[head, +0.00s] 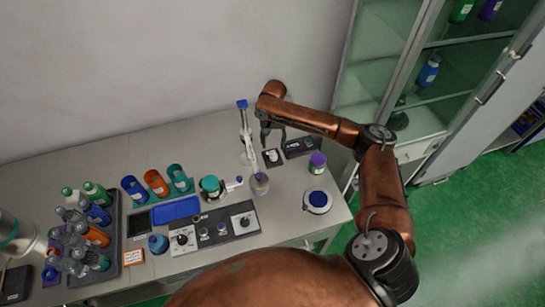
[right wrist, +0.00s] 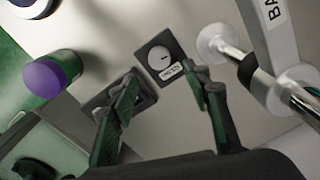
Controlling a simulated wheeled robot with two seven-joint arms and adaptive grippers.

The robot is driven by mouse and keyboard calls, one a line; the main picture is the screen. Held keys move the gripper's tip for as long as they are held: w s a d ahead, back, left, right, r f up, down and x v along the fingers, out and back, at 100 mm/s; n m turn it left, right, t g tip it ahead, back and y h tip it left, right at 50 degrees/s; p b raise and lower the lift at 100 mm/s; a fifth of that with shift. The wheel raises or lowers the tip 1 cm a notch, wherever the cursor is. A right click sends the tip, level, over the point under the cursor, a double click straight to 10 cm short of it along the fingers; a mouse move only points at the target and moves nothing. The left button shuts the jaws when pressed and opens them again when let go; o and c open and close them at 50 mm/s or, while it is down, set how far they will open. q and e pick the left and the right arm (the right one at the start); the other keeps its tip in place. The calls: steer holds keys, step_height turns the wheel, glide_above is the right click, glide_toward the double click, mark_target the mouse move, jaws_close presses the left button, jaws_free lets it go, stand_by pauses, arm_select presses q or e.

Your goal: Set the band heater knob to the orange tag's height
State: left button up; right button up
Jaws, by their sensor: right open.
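A white round knob (right wrist: 160,55) with a dark pointer mark sits on a black square plate with a small white label, too small to read. The knob also shows in the head view (head: 272,156) at the back of the bench. My right gripper (head: 272,133) is above it; in the wrist view the gripper (right wrist: 165,100) has its fingers apart with nothing between them, and the knob lies beyond the fingertips. An orange-edged card (head: 133,257) stands at the front left; I cannot tell whether it is the orange tag.
Close to the knob are an upright post (head: 244,125) with a blue top, a dark box (head: 300,146) and a purple-capped bottle (head: 317,163). A control panel (head: 212,232) with dials is nearer the front. Several bottles crowd a tray at left. A glass cabinet (head: 385,60) stands behind right.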

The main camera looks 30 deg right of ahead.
mark_target(273, 155)
step_height(273, 155, down, 8)
steer(key=shift+f+b, duration=0.1)
steer(key=shift+b, duration=0.2)
steer(key=shift+c, duration=0.3)
